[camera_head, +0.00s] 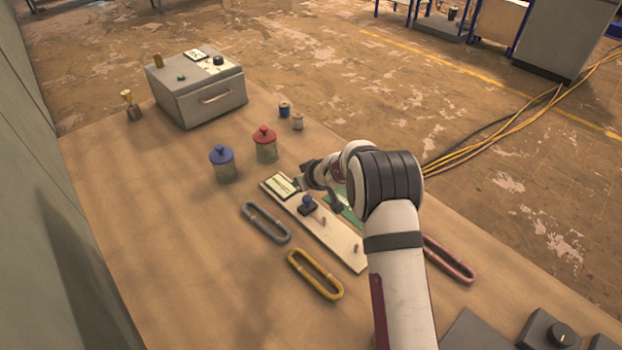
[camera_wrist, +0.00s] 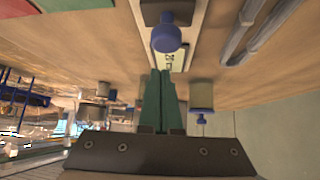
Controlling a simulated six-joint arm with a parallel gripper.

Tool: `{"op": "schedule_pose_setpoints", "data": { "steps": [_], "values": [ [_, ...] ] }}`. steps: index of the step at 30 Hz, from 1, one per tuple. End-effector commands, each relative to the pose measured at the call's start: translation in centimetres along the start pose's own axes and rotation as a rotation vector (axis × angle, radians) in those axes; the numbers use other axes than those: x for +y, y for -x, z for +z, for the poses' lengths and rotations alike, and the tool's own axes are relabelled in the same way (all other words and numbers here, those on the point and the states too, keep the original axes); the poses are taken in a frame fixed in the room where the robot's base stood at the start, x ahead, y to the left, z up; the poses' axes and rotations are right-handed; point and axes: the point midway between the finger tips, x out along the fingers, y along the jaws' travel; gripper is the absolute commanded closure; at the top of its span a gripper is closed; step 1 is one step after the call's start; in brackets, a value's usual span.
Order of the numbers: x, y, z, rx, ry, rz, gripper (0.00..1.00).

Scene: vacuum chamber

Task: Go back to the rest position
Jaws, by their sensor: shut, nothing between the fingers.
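My gripper (camera_head: 303,182) is above the far end of a long pale board (camera_head: 338,243) on the wooden table, with my arm reaching in from the right. In the wrist view my gripper (camera_wrist: 160,75) shows two green fingers pressed together with nothing between them. The board carries a light label card (camera_head: 282,185), a blue knob on a dark base (camera_head: 307,204) and small pegs. The blue knob (camera_wrist: 166,36) also shows close to the fingertips in the wrist view. My arm hides part of the board's right side and a green piece (camera_head: 347,206).
Grey (camera_head: 266,223), yellow (camera_head: 315,275) and pink (camera_head: 450,262) oblong loops lie around the board. Blue-lidded (camera_head: 222,163) and red-lidded (camera_head: 265,144) jars stand beyond it. A grey box (camera_head: 200,92) and two spools stand farther back. The table's left front is clear.

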Motion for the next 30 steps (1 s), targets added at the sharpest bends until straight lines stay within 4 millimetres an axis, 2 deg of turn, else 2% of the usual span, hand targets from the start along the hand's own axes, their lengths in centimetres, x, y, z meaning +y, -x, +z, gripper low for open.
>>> {"op": "schedule_pose_setpoints", "data": {
  "steps": [1,6,9,12,18,20,23,24,25,26,27,29,30],
  "values": [
    [0.1,0.6,-0.6,0.004,0.0,0.003,1.0],
    [0.1,6.1,-0.6,0.005,0.0,0.003,1.0],
    [0.1,8.2,-0.5,0.005,-0.001,0.002,1.0],
    [0.0,9.4,-0.5,0.004,-0.001,0.001,1.0],
    [-0.1,10.2,-0.6,0.005,-0.005,-0.004,1.0],
    [-0.9,11.7,-0.9,0.006,-0.036,-0.025,1.0],
    [-4.7,17.9,-0.7,-0.035,-0.183,-0.115,1.0],
    [-6.8,21.3,0.3,-0.084,-0.271,-0.153,1.0],
    [-8.5,23.8,1.6,-0.135,-0.344,-0.172,1.0],
    [-10.0,26.2,3.2,-0.192,-0.419,-0.18,1.0],
    [-11.8,29.2,5.6,-0.272,-0.52,-0.17,1.0],
    [-13.9,33.0,9.6,-0.391,-0.667,-0.121,1.0],
    [-15.0,35.1,12.2,-0.461,-0.76,-0.07,1.0]
  ]
}}
